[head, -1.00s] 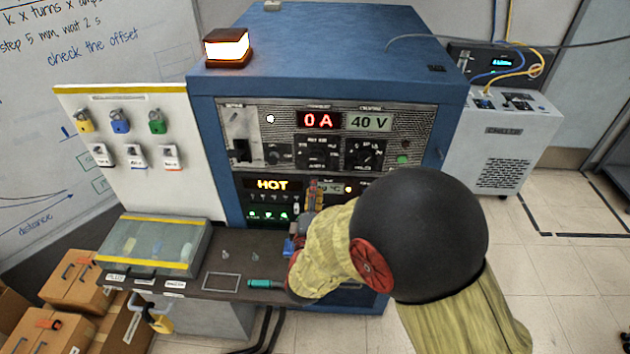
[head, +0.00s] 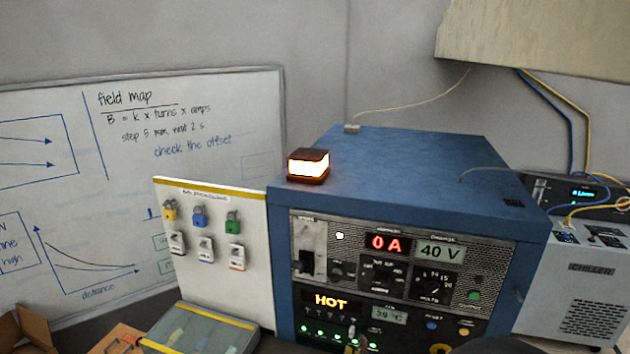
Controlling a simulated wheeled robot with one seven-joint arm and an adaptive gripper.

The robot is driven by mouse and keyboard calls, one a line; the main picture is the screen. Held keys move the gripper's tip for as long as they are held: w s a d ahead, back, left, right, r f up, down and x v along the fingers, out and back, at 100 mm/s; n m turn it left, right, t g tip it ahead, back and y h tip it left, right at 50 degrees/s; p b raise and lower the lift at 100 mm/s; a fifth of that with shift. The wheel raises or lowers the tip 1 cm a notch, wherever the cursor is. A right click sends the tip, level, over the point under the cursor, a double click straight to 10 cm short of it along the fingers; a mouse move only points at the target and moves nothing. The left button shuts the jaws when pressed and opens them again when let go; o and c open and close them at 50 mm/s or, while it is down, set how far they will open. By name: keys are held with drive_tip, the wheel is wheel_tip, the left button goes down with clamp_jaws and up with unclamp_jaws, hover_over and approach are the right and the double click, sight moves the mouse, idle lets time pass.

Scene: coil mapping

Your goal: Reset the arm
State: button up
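My gripper is not in view in the head view. A dark rounded piece at the bottom edge (head: 484,345) looks like part of my own arm. The blue power supply cabinet (head: 420,165) stands at centre right, its displays reading "0 A", "40 V" and "HOT". A lit amber lamp (head: 308,165) sits on its top left. The shelf area in front of the cabinet is below the picture, so what my gripper does there is hidden.
A white board with coloured padlocks and tags (head: 212,255) stands left of the cabinet. A lidded glass-topped box (head: 205,328) is below it. A chiller (head: 585,285) stands at right. A whiteboard (head: 190,110) covers the left wall. A beige panel (head: 540,45) hangs at top right.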

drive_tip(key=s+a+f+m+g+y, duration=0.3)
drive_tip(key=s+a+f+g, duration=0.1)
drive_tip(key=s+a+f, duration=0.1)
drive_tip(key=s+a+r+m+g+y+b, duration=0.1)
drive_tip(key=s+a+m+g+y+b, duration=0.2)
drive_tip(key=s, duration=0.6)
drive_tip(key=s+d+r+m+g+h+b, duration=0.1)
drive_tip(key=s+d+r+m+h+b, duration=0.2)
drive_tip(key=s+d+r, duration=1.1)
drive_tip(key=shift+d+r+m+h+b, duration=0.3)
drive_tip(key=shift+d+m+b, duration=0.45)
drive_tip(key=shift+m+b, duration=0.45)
